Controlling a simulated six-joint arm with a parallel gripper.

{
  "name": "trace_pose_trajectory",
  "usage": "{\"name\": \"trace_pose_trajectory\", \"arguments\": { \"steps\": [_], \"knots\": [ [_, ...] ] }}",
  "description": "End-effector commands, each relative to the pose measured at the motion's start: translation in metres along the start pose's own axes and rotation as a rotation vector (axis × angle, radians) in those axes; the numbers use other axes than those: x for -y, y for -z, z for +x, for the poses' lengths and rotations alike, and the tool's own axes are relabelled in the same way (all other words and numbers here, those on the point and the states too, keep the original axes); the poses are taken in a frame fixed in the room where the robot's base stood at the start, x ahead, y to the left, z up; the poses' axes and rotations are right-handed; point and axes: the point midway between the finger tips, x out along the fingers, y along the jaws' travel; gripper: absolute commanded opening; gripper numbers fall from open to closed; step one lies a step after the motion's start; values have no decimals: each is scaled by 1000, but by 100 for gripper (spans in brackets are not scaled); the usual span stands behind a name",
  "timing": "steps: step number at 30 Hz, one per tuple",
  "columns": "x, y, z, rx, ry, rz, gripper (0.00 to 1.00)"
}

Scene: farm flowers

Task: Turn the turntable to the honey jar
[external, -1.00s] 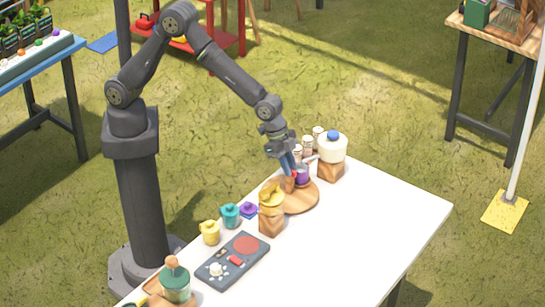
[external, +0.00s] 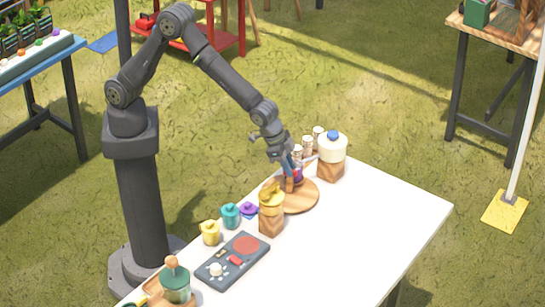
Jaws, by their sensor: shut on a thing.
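The turntable (external: 303,200) is a round wooden disc on the white table. A small upright wooden post (external: 289,185) stands on it, and a purple jar on it shows only in part behind my gripper. My gripper (external: 290,175) points down over the disc and is shut at the post; its fingertips are small and partly hidden. A yellow jar (external: 271,198), which looks like the honey jar, stands on a wooden block beside the disc, at its left front. A white jar with a blue knob (external: 332,148) stands on another block, at the disc's right rear.
Several small white-topped jars (external: 308,144) stand behind the disc. Teal (external: 230,215) and yellow (external: 210,232) pots, a dark panel (external: 232,260) and a green jar (external: 175,284) line the left side. The table's right part (external: 390,220) is clear.

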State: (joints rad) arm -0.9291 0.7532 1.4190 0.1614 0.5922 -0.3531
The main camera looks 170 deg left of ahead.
Motion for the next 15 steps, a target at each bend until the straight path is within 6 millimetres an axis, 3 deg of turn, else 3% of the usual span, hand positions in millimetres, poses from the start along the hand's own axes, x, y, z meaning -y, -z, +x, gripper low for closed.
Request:
{"name": "trace_pose_trajectory", "arguments": {
  "steps": [15],
  "knots": [
    [-2,0,0,0,99,-238,0]
  ]
}}
